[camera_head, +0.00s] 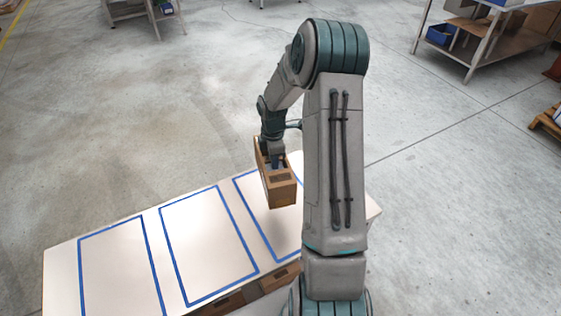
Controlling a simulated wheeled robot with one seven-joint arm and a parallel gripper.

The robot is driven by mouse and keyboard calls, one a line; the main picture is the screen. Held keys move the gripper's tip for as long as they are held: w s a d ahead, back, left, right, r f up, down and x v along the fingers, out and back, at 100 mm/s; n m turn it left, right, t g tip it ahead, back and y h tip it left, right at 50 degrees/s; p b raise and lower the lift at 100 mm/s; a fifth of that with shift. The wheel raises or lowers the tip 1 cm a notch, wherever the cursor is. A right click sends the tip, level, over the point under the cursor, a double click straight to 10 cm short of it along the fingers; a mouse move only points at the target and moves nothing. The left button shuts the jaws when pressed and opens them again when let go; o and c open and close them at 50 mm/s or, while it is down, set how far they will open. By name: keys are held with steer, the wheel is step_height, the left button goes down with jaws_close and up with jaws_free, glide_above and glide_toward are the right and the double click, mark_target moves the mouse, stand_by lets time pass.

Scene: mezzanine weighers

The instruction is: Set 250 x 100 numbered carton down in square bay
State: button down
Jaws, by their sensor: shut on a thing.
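A brown carton (280,191) hangs from my gripper (276,161) over the right part of a white table. My gripper points down and is shut on the carton; its fingertips are partly hidden by the carton's upper edges. No number can be read on the carton. Blue tape outlines mark three bays on the table: a left bay (118,262), a middle bay (205,240) and a right bay (254,205). The carton is over the right bay, whose right side is hidden behind my arm. From this angle I cannot tell which bay is square.
The left and middle bays are empty. Brown boxes (278,277) show below the table's front edge. A metal bench (478,45) with a blue bin (440,34) stands at the back right. Open concrete floor surrounds the table.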

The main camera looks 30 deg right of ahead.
mark_target(281, 163)
steer(key=d+n, duration=0.2)
steer(key=shift+w+d+f+n+b, duration=0.2)
steer(key=shift+d+f+n+b, duration=0.1)
steer(key=shift+f, duration=0.25)
steer(key=shift+f+b, duration=1.15)
steer(key=shift+f, duration=0.15)
steer(key=shift+f, duration=0.2)
steer(key=shift+d+f+b, duration=0.1)
steer(key=shift+f+b, duration=0.45)
steer(key=shift+f, duration=0.15)
steer(key=shift+f, duration=0.15)
step_height(281, 163, down, 11)
steer(key=b, duration=0.7)
steer(key=shift+f+b, duration=0.15)
steer(key=shift+b, duration=0.15)
steer(key=shift+f, duration=0.25)
steer(key=c, duration=1.2)
jaws_free()
